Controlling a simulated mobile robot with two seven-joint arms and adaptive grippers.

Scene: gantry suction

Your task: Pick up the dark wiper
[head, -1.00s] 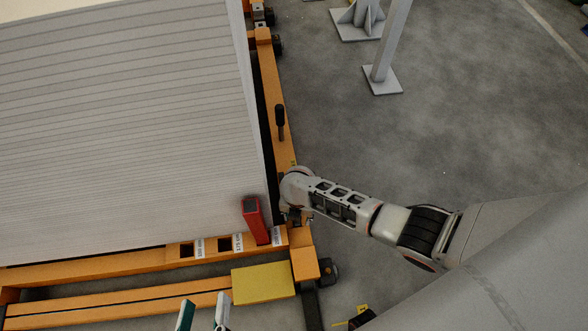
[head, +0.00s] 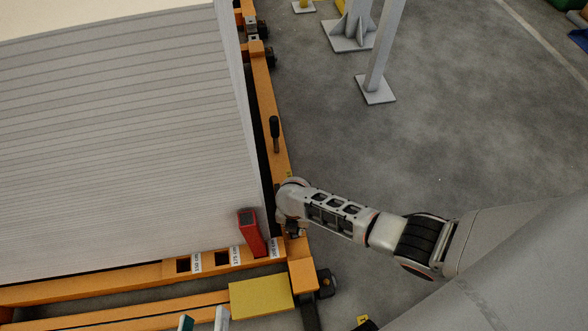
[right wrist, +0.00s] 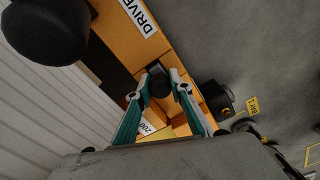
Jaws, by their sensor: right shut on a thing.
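My right gripper (right wrist: 160,82) holds a dark piece, seemingly the dark wiper (right wrist: 158,86), between its green-backed fingertips in the right wrist view. Only a small part of that piece shows; the rest is hidden. In the head view my right arm reaches in from the right to the corner of the orange frame, and its fingers are hidden under the wrist. My left gripper (head: 203,320) shows only two fingertips at the bottom edge. They stand apart with nothing visible between them.
A red block (head: 251,233) leans beside the tall pale stack (head: 120,130). A dark upright handle (head: 275,128) stands on the orange frame (head: 265,90). A yellow block (head: 261,294) lies at the front. Grey posts (head: 378,65) stand beyond open floor on the right.

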